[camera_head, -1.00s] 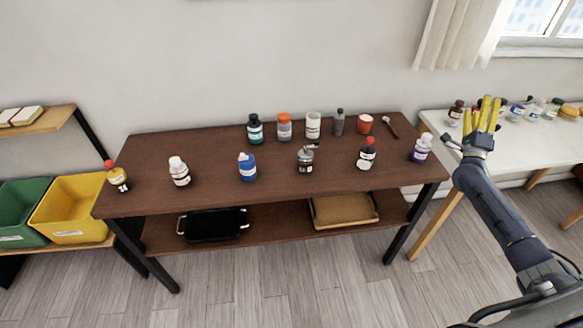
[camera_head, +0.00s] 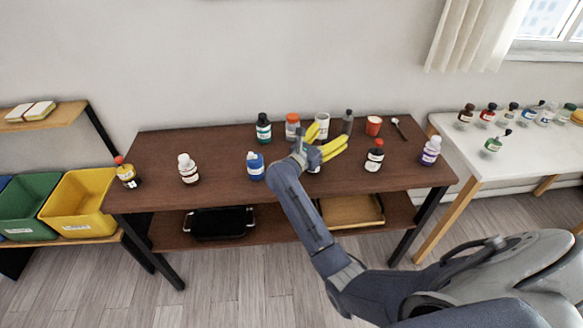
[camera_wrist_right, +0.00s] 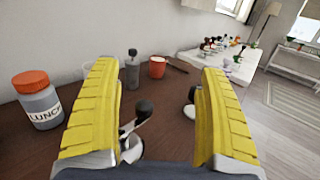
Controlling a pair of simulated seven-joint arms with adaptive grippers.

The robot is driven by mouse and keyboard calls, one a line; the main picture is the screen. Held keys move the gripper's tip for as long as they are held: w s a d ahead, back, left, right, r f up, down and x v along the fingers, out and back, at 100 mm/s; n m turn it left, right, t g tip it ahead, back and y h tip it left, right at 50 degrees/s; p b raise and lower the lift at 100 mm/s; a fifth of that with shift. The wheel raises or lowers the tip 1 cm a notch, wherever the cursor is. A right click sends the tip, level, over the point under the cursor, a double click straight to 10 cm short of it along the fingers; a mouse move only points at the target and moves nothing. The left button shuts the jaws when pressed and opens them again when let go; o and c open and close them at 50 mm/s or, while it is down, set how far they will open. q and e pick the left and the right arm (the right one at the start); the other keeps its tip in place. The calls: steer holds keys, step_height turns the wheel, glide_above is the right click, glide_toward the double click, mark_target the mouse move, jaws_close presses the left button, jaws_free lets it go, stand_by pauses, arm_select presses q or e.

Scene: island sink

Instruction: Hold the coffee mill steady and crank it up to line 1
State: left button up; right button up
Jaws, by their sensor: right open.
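The coffee mill stands on the dark brown table (camera_head: 220,172). In the head view my right gripper covers most of it. In the right wrist view the mill (camera_wrist_right: 131,150) shows its metal top and a crank with a black knob (camera_wrist_right: 144,107), between the fingers and nearer the left one. My right gripper (camera_head: 324,139), with yellow fingers, is over the table at the mill; its fingers are spread and empty in the wrist view (camera_wrist_right: 160,75). I cannot tell whether they touch the mill. The mill's body and line marks are hidden. My left gripper is not in view.
An orange-lidded jar (camera_wrist_right: 38,100), a grey bottle (camera_wrist_right: 132,70) and a red cup (camera_wrist_right: 157,67) stand behind the mill. The table's front left has free room.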

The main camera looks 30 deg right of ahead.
steer(key=a+f+y, duration=0.2)
steer(key=a+f, duration=0.3)
steer(key=a+f+y, duration=0.3)
steer(key=a+f, duration=0.1)
steer(key=a, duration=0.1)
steer(key=shift+s+f+g, duration=0.1)
steer(key=shift+f+g, duration=0.3)
steer(key=shift+d+f+y, duration=0.15)
steer(key=shift+f+y, duration=0.05)
steer(key=shift+y, duration=0.1)
steer(key=shift+x, duration=3.5)
steer(key=c, duration=1.3)
steer(key=shift+c, duration=0.2)
